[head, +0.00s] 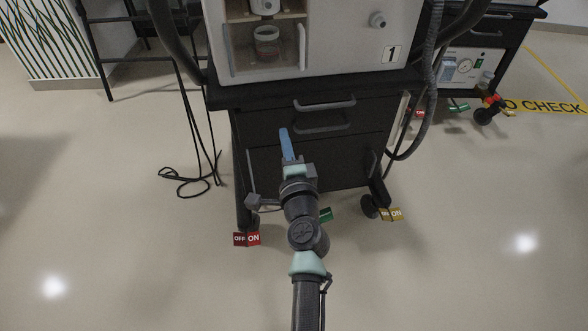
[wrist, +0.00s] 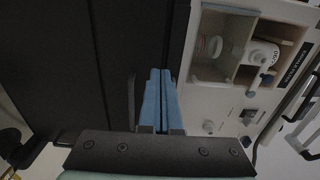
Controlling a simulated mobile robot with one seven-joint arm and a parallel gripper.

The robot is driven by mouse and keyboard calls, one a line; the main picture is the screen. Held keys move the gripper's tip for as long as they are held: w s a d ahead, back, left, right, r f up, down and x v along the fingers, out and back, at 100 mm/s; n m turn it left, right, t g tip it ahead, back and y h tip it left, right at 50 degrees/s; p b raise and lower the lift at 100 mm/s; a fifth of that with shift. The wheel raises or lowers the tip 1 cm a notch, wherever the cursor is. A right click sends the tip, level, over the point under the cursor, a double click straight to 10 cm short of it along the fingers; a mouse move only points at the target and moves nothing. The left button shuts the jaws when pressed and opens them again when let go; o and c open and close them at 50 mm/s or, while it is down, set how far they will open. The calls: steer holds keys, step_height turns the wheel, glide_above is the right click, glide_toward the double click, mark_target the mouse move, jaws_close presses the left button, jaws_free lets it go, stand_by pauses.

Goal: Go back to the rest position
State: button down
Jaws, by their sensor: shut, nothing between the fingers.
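My gripper (head: 284,132) reaches forward over the floor toward the dark cart of the ventilator marked 1. Its blue fingers are together and empty. They also show in the wrist view (wrist: 160,78), closed side by side. In the head view the fingers overlap the cart's drawer front (head: 365,145); I cannot tell how large the gap to it is. The ventilator's pale body (head: 350,40) stands on top of the cart, with an open compartment holding a clear jar (head: 266,44).
Cart casters carry ON/OFF tags, such as a red tag (head: 247,239) and a yellow tag (head: 391,214). Cables (head: 190,180) lie on the floor left of the cart. A hose (head: 425,110) hangs at its right. A second cart (head: 480,60) stands behind right. The near floor is clear.

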steer(key=v, duration=0.6)
steer(key=shift+s+d+p, duration=0.15)
steer(key=shift+s+p, duration=0.2)
steer(key=shift+p, duration=0.1)
step_height(320, 180, up, 32)
steer(key=a+n+t+y+p, duration=0.2)
steer(key=n+t+p, duration=0.25)
steer(key=n, duration=0.65)
steer(key=s+d+r+n+t+h+p, duration=0.1)
steer(key=s+r+n+t+h+p, duration=0.15)
steer(key=s+r, duration=0.55)
steer(key=s+d+r+n+t+h+p, duration=0.1)
steer(key=s+r+p, duration=0.25)
steer(key=r, duration=0.95)
steer(key=s+d+r+n+t+h+p, duration=0.1)
steer(key=s+d+r+t+h+p, duration=0.1)
steer(key=s+r, duration=0.6)
step_height(320, 180, up, 36)
steer(key=w+p, duration=0.2)
steer(key=p, duration=3.2)
steer(key=shift+w+a+r, duration=0.2)
steer(key=shift+w+a, duration=0.05)
